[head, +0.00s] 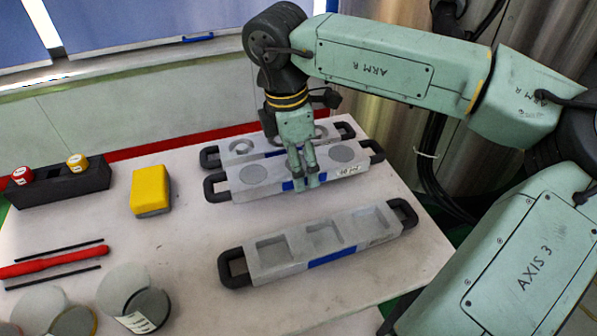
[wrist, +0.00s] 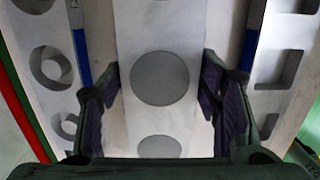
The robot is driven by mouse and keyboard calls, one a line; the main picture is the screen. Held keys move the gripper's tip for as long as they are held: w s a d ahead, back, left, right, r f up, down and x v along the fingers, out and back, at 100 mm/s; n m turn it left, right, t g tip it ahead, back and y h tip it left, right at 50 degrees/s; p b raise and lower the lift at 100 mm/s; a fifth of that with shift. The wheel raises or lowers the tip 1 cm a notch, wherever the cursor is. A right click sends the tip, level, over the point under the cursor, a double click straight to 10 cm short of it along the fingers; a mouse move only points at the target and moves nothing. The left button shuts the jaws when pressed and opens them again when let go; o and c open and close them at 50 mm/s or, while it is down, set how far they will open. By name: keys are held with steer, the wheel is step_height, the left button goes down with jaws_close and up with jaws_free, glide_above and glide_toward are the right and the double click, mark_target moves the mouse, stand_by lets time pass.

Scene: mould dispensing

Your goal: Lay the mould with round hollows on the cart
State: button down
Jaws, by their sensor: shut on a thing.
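The mould with round hollows (head: 255,173) is pale grey, with flat grey discs on top, black end handles, a blue patch and a white label on its near side. In the wrist view this mould (wrist: 160,45) runs between the two fingers. My gripper (head: 306,180) points down and is shut across its middle, one finger on each long side. It looks larger than the moulds beside it in the wrist view; whether its underside clears the white top (head: 180,235) is hidden. I cannot tell if that top is the cart.
A mould with ring hollows (head: 240,146) lies just behind, partly covered. A mould with square hollows (head: 290,256) lies in front. At left are a yellow block (head: 151,188), a black holder (head: 60,187), a red tool (head: 55,262) and round containers (head: 148,306).

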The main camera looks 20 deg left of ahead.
steer(key=shift+f+p, duration=0.4)
steer(key=shift+f, duration=1.15)
steer(key=shift+f+b, duration=0.3)
steer(key=shift+b, duration=0.15)
steer(key=c, duration=0.5)
jaws_free()
steer(key=shift+s+d, duration=0.1)
steer(key=shift+r, duration=0.2)
steer(key=shift+r+p, duration=0.25)
steer(key=shift+p, duration=0.35)
steer(key=r, duration=0.3)
steer(key=r+b, duration=0.1)
steer(key=r, duration=0.3)
steer(key=s+a+r, duration=0.1)
steer(key=r, duration=0.3)
steer(key=shift+a+r+b, duration=0.1)
steer(key=shift+r+b, duration=0.15)
steer(key=shift+b, duration=0.1)
